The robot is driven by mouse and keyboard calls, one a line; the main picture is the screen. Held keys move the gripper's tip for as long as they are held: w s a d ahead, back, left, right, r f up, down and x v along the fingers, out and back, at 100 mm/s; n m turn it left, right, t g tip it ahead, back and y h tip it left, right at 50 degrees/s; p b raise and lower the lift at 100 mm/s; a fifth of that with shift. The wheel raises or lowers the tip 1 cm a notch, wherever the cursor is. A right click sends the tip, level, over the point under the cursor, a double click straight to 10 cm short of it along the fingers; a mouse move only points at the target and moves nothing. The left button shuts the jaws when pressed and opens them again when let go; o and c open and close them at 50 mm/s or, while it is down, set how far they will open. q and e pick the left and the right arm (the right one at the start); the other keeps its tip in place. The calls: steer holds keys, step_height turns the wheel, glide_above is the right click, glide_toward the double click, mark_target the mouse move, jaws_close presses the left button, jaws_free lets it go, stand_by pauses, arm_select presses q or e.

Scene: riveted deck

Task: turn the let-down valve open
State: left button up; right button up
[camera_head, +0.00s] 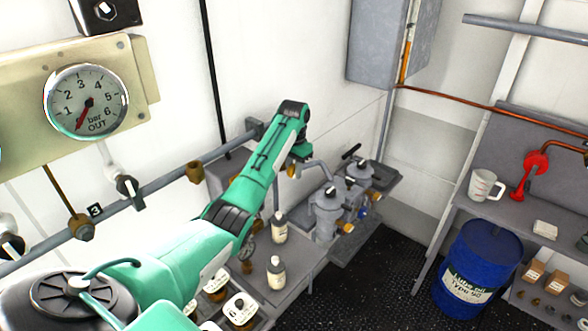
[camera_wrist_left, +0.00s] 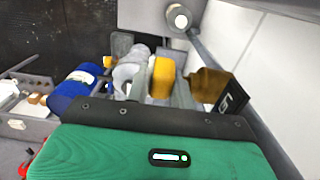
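The pictures do not show which fitting is the let-down valve. A black-handled valve (camera_head: 128,188) sits on the grey wall pipe below the gauge, and another dark valve knob (camera_head: 11,246) is at the left edge. A round gauge marked bar OUT (camera_head: 86,101) has its red needle pointing to the lower left. My left arm reaches up and right across the head view; its gripper (camera_head: 291,168) is at the far end, small and partly hidden, apart from those two valves. In the left wrist view its green body fills the bottom and the finger opening is unclear. My right gripper is not in view.
Brass fittings (camera_head: 195,171) hang on the pipe. Grey pump-like units (camera_head: 328,212) and bottles (camera_head: 276,273) stand on the bench beyond my arm. A blue lube oil drum (camera_head: 478,268) stands at right, beside a shelf with a white jug (camera_head: 484,185). Dark floor between is clear.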

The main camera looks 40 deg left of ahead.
arm_select(q)
steer(key=shift+s+f, duration=0.1)
steer(key=t, duration=0.3)
steer(key=shift+s, duration=0.15)
steer(key=shift+s+f+t+b, duration=0.15)
steer(key=shift+t+b, duration=0.15)
steer(key=shift+t, duration=0.5)
steer(key=shift+t+h, duration=0.3)
steer(key=shift+t, duration=0.3)
steer(key=o, duration=1)
steer(key=shift+c, duration=0.2)
